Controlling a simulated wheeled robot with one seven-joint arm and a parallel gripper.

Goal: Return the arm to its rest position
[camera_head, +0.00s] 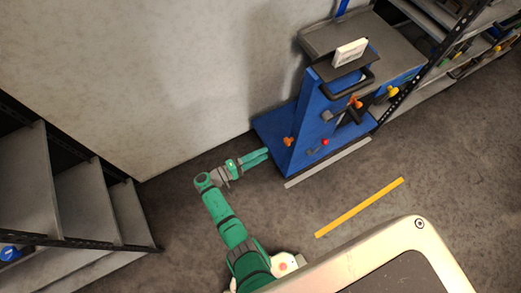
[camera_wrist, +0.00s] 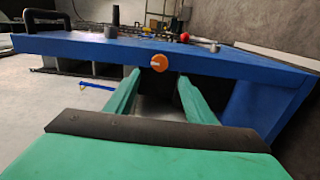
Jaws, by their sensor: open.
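My green arm (camera_head: 225,220) reaches up from the bottom of the head view and bends right at the wrist. My gripper (camera_head: 267,155) is beside the lower left side of the blue machine (camera_head: 307,120). In the wrist view, my gripper (camera_wrist: 157,90) shows two green fingers spread apart with nothing between them. An orange knob (camera_wrist: 159,63) on the blue machine's edge lies just beyond the fingertips in that view. I cannot tell whether the fingers touch the machine.
Grey shelves (camera_head: 85,205) stand at the left, and more racks (camera_head: 430,30) stand at the upper right. A yellow strip (camera_head: 359,208) lies on the open grey floor right of my arm. A pale wall (camera_head: 170,80) is behind.

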